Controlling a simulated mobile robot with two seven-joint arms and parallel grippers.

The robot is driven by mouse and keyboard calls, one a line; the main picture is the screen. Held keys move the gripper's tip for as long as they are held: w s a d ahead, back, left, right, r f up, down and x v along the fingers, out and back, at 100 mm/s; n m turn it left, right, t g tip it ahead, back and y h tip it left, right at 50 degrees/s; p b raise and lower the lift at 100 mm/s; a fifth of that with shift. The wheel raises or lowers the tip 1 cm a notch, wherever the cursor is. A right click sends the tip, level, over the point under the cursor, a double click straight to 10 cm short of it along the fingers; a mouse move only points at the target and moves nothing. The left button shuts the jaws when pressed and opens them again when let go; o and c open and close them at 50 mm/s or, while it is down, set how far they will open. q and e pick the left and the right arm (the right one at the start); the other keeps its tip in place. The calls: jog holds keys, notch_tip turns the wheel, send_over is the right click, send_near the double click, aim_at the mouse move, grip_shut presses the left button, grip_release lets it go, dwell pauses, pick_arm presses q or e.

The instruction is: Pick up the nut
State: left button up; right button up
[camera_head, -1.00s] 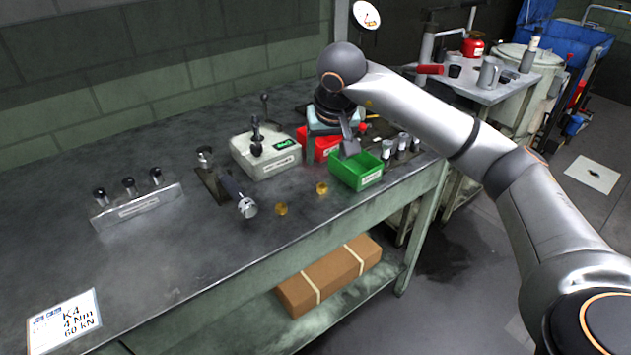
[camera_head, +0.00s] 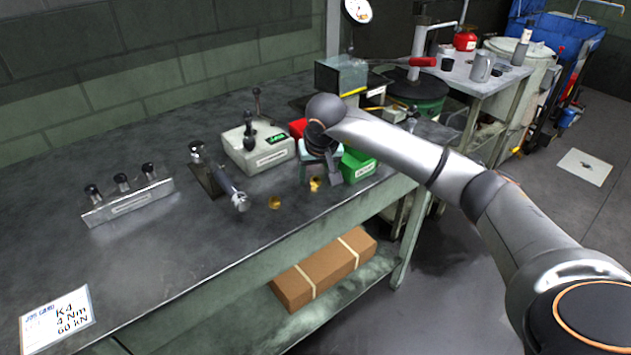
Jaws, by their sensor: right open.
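Two small brass-coloured nuts lie on the grey workbench (camera_head: 150,255). One nut (camera_head: 275,202) lies in the open near the front edge. The other nut (camera_head: 315,184) lies to its right, just at the fingertips of my right gripper. My right gripper (camera_head: 316,176) points down over that nut with its fingers apart. I cannot tell whether the fingers touch the nut or the bench. My left gripper is out of view.
A green bin (camera_head: 358,168) stands close to the right of my gripper, partly hidden by it. A red bin (camera_head: 298,127) and a white device (camera_head: 256,152) stand behind. A dark-handled tool (camera_head: 226,186) lies left of the nuts.

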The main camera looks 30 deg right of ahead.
aim_at(316, 186)
grip_shut()
dwell(0.4)
jog(key=shift+r, duration=0.2)
jog(key=shift+r, duration=0.25)
notch_tip(316, 186, up, 2)
jog(key=shift+r, duration=0.15)
jog(key=s+r, duration=1)
jog(key=s, duration=0.4)
